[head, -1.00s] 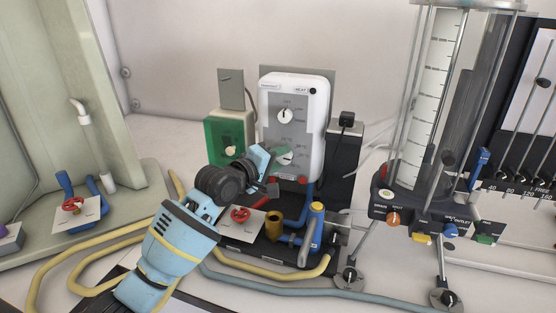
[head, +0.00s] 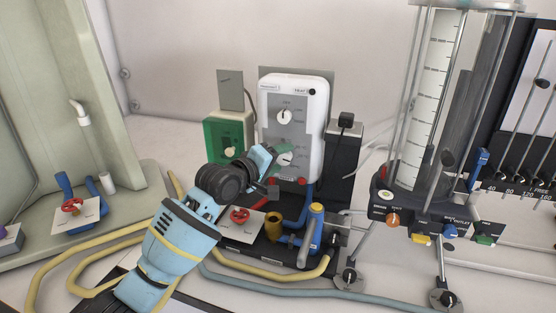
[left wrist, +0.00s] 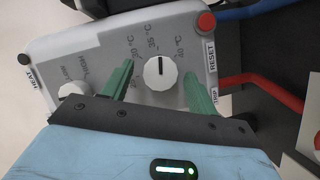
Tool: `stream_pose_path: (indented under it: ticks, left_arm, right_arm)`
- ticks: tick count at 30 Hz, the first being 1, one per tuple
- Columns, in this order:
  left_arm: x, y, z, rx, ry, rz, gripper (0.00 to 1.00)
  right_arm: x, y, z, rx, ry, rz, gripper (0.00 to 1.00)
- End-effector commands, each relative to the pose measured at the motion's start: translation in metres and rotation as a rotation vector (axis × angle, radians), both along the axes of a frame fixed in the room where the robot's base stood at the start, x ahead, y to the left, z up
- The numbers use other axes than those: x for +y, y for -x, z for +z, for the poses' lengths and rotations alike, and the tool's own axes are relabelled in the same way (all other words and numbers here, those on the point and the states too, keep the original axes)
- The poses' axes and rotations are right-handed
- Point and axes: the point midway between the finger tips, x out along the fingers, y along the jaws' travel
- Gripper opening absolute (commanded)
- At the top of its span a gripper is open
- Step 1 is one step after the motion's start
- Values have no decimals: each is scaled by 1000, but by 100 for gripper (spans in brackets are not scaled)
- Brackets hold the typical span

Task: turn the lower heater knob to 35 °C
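The white heater box (head: 294,90) stands behind my left arm in the head view, its grey front facing me. Its lower knob (left wrist: 160,73) is round and white with a black pointer line. In the left wrist view the pointer points up, near the 35 °C mark. The lower knob also shows in the head view (head: 285,159). My left gripper (left wrist: 159,72) is at the lower knob, its green fingers open on either side with gaps between them and the knob. The right gripper is in neither view.
The upper knob (left wrist: 70,92) is close to the left finger. A red button (left wrist: 206,22) is at the box's corner. A green box (head: 224,138) stands left of the heater. Red valve (head: 240,215), brass cup (head: 273,226) and yellow hoses lie below.

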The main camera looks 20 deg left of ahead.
Motion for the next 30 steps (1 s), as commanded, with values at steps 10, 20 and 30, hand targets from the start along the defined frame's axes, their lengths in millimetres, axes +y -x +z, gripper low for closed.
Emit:
stream_pose_path:
  ticks: [10, 20, 30]
  left_arm:
    - [2, 5, 0, 0, 1, 0, 59]
    - [18, 44, 7, 0, -1, 0, 59]
    - [29, 70, 13, 0, 0, 1, 59]
  right_arm:
    - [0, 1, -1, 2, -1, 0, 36]
    - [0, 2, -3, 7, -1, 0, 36]
    - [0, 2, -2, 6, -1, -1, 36]
